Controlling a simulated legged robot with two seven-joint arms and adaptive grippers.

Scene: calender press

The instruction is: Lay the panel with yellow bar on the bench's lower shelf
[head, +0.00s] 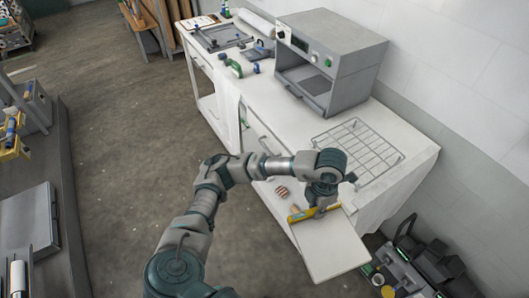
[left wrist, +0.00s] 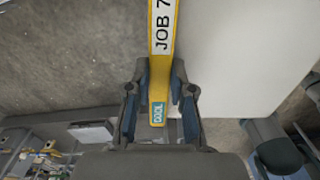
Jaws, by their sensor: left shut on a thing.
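My left gripper (head: 318,208) is shut on the yellow bar (head: 300,215) at the front end of the white bench. The bar also shows between the fingers in the left wrist view (left wrist: 160,60), with "JOB 7" and a blue "COOL" label on it. A flat white panel (head: 335,255) extends from the bar; in the left wrist view the white sheet (left wrist: 235,60) lies to the right of the bar. The bench's lower shelf (head: 268,196) is partly visible under the top, beside my forearm. I cannot tell whether the panel touches the shelf. My right gripper is out of view.
A wire rack (head: 357,150) and grey press (head: 325,60) stand on the benchtop. The floor left of the bench is clear.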

